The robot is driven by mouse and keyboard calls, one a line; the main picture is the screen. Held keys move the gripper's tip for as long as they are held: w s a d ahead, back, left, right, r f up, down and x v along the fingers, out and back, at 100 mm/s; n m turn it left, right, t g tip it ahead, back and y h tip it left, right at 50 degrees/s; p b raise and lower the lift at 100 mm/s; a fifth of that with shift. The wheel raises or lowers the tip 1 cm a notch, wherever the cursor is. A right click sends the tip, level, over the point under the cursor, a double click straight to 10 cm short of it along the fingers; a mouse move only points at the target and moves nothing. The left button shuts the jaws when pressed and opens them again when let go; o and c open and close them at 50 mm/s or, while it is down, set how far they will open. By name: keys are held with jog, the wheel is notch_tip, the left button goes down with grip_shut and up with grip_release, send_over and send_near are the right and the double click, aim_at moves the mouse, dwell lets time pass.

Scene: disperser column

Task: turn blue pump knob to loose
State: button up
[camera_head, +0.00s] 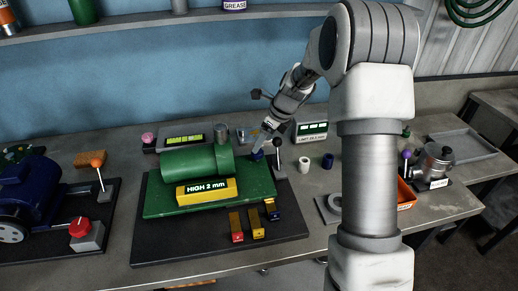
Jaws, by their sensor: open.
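A small blue knob (257,154) shows at the right end of the green pump (190,162). My gripper (261,146) reaches down to it from the upper right, with its fingertips at or just above the knob. It is open; whether the fingers touch the knob is too small to tell. The knob is partly hidden by the fingers, and its setting cannot be read. A separate blue pump (25,190) stands at the far left, with a red knob (80,227) on a grey block beside it, away from my gripper.
A yellow block (207,192) reads "HIGH 2 mm". A grey lever (278,150) stands close right of my gripper. An orange-tipped lever (97,165) rises at left. A white cup (304,164) and a dark blue cup (328,161) stand at right. My arm hides part of the right bench.

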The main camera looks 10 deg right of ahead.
jog(key=x, duration=0.5)
grip_shut()
dwell(0.4)
